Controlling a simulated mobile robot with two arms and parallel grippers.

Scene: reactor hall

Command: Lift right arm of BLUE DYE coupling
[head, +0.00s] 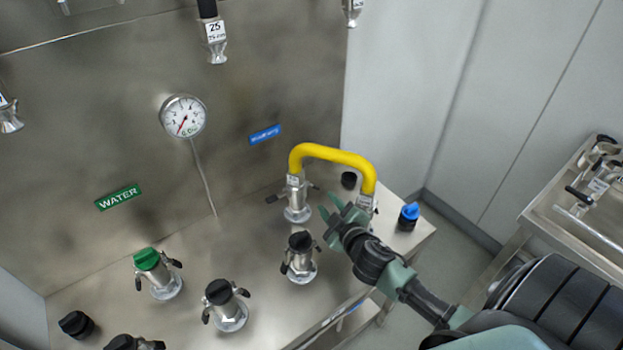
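The metal coupling (297,205) stands on the steel bench below a small blue label (265,134), whose text is too blurred to read surely. One end of a yellow bent pipe (335,153) sits on top of it. Its left lever arm (273,198) sticks out to the left; its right arm (314,187) is small and points right. My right gripper (328,206) is just right of this coupling, beneath the yellow pipe. Its green fingers look parted, with nothing seen between them. Contact with the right arm cannot be told. My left gripper is not in view.
The yellow pipe's other end (366,203) hangs close to my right gripper. A black-capped coupling (300,257) stands in front, and a blue-capped piece (408,216) is right. A green-capped coupling (155,272) stands left. A steel cart (540,212) is at right.

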